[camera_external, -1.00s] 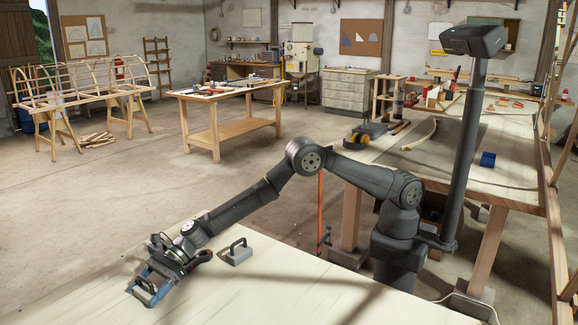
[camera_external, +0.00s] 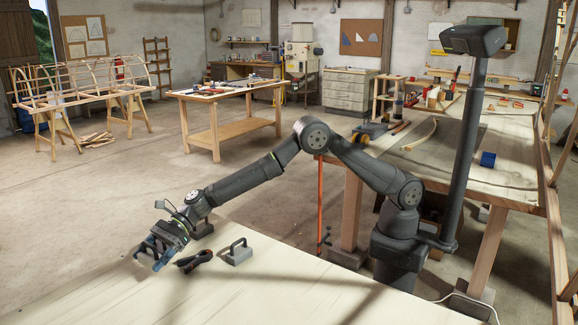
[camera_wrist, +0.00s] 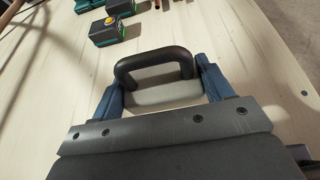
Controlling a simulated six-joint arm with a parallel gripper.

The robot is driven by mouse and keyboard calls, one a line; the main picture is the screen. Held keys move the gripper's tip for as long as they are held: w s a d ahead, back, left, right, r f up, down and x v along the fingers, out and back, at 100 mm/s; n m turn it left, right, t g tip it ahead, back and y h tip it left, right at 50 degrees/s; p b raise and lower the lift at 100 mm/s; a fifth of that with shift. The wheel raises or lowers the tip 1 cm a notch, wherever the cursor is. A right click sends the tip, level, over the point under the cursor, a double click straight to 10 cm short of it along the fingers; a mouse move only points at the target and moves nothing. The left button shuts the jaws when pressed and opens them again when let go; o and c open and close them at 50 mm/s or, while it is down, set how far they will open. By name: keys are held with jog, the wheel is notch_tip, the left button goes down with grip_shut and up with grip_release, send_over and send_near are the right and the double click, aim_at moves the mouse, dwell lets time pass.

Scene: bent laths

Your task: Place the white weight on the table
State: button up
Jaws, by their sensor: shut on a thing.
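My gripper (camera_external: 157,259) is low over the front table (camera_external: 240,292), at its far left part. In the wrist view its two blue fingers stand on either side of a pale grey-white weight (camera_wrist: 165,97) with a black arched handle, and they are shut on it. In the external view the gripper mostly hides this weight, and I cannot tell whether it touches the table. A similar pale weight with a dark handle (camera_external: 237,254) stands on the table to the right of my gripper.
A dark clamp-like tool (camera_external: 193,261) lies between my gripper and the standing weight. A block (camera_external: 202,231) sits behind, by the arm. In the wrist view, dark-and-teal blocks (camera_wrist: 106,33) lie beyond the held weight. The near part of the table is clear.

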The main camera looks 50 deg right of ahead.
jog(key=w+d+r+m+t+h, duration=0.1)
jog(key=w+d+m+t, duration=0.15)
jog(key=w+d, duration=0.7)
jog(key=w+d+r+m+t, duration=0.1)
jog(key=w+d+m+t, duration=0.15)
jog(key=d, duration=1.45)
jog(key=w+d+r+m+t+h, duration=0.1)
jog(key=w+d+m+t, duration=0.15)
jog(key=w+d, duration=0.75)
jog(key=s+d+f+m+t+h, duration=0.1)
jog(key=s+d+m+t+h, duration=0.1)
jog(key=d, duration=1)
jog(key=s+d+f+m+t+h, duration=0.1)
jog(key=s+d+m+t+h, duration=0.1)
jog(key=d, duration=1)
jog(key=s+d+f+m+t+h, duration=0.2)
jog(key=s+d, duration=0.4)
jog(key=d, duration=0.7)
jog(key=shift+m+h, duration=0.7)
jog(key=shift+m, duration=0.05)
jog(key=shift+s+a, duration=0.1)
